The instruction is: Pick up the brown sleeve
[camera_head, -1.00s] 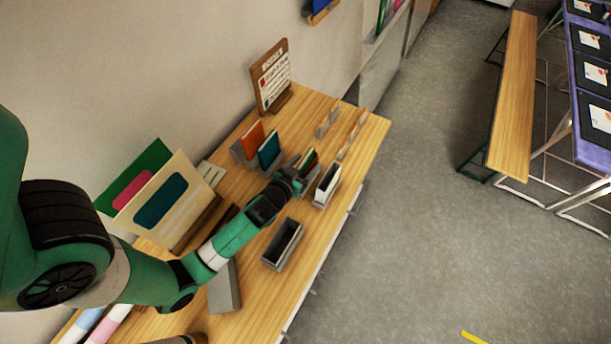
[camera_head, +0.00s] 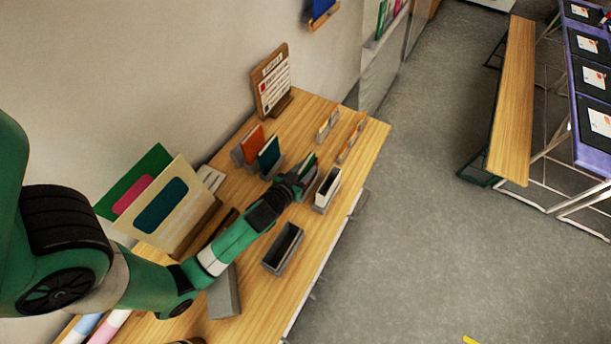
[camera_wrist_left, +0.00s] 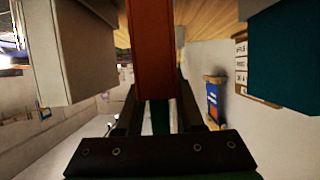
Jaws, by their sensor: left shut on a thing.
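The brown sleeve (camera_wrist_left: 152,50) stands between the fingers of my left gripper in the left wrist view. My left gripper (camera_head: 301,172) is shut on it, low over the table among the small grey holders. In the head view the gripper and wrist hide most of the sleeve, so I cannot tell whether it still touches its holder. My right gripper is in neither view.
A grey holder (camera_head: 326,189) stands close right of the gripper, and an empty one (camera_head: 282,247) stands nearer the front. Orange (camera_head: 252,145) and teal (camera_head: 269,157) sleeves stand behind left. Large boards (camera_head: 168,208) lean near my forearm. The table's (camera_head: 365,148) far right corner is clear.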

